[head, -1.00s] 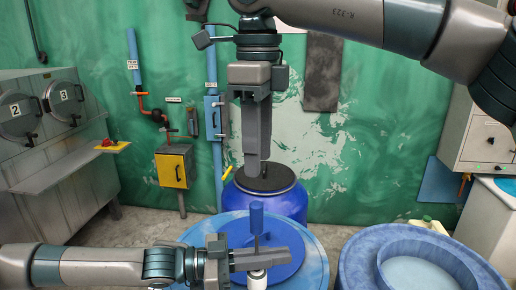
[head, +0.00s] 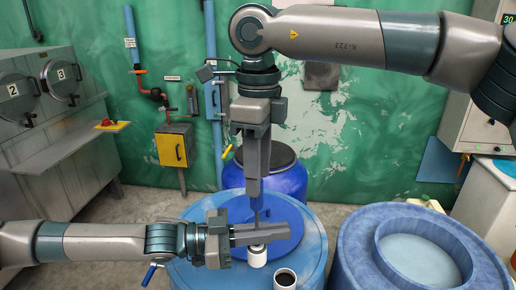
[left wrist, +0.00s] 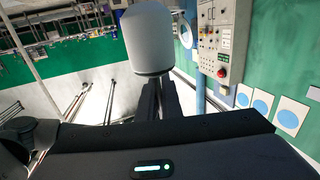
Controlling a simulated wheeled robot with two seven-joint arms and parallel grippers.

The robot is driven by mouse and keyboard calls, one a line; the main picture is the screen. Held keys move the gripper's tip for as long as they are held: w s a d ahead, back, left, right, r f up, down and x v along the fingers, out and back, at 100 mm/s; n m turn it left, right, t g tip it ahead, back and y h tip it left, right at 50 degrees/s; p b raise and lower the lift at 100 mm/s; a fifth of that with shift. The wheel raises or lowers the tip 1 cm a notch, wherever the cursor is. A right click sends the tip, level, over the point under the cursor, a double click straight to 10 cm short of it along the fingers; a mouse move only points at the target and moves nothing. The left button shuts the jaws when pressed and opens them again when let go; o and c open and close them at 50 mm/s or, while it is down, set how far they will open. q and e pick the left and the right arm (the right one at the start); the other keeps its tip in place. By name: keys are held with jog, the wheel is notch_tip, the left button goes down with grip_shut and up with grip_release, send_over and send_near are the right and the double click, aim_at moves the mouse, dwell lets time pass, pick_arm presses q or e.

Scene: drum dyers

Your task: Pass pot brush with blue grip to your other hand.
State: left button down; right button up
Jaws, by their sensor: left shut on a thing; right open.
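The pot brush has an upright blue grip (head: 253,187), a thin stem and a white head (head: 257,258). My left gripper (head: 268,235) comes in from the left and is shut on the brush at its stem, above the white head. In the left wrist view the white head (left wrist: 148,40) shows at the fingertips. My right gripper (head: 257,180) points straight down from above. Its open fingers are at the blue grip and hide most of it. I cannot tell whether they touch it.
A blue drum (head: 312,258) stands below the grippers. A cup of dark liquid (head: 285,279) is just right of the brush head. A large blue tub (head: 358,245) stands at the right, and a darker blue barrel (head: 290,182) behind. A small blue handle (head: 149,273) shows at lower left.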

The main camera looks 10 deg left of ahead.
jog(key=shift+f, duration=1.55)
jog(key=shift+c, duration=0.2)
grip_shut()
pick_arm(q)
jog(key=c, duration=1.9)
grip_release()
jog(key=shift+o, duration=0.2)
jog(key=v, duration=1.2)
jog(key=shift+w, duration=0.1)
